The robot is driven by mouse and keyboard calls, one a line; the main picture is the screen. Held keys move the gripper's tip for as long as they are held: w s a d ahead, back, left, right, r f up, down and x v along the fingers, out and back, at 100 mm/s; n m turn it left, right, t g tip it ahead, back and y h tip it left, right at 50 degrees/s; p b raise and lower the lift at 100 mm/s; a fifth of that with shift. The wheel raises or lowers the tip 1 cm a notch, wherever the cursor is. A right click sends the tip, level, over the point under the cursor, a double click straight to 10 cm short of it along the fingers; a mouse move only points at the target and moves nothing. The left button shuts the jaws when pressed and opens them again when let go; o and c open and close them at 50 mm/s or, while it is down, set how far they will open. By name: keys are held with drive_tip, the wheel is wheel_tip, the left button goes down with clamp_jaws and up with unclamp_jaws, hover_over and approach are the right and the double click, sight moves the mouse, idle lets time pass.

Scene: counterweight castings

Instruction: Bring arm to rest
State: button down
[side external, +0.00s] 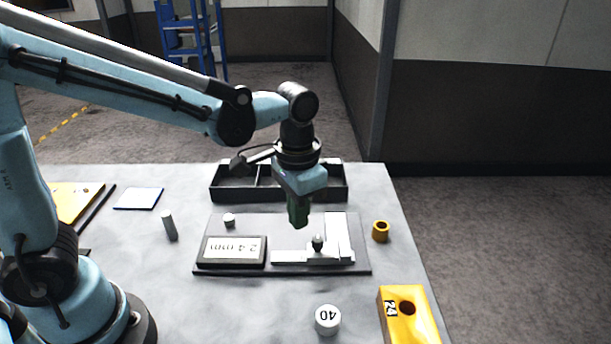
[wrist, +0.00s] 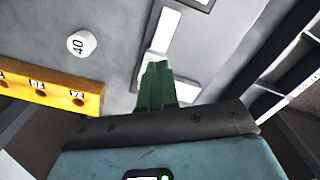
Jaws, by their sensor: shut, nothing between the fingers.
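My gripper (side external: 299,222) has dark green fingers that are shut with nothing between them. It points down above the dark board (side external: 283,270), between the black tray behind and the pale L-shaped piece (side external: 335,228) on the board. In the wrist view the shut fingers (wrist: 157,68) cover part of that pale piece (wrist: 168,35). A small dark knob (side external: 317,241) stands on the pale piece's lower bar. My arm reaches in from the left over the table.
The front left tabletop is clear.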

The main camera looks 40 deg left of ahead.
drive_tip(key=shift+r, duration=0.25)
drive_tip(key=s+a+r+n+t, duration=0.3)
drive_tip(key=s+a+t, duration=0.2)
drive_tip(key=a+t, duration=0.2)
drive_tip(key=shift+a, duration=0.9)
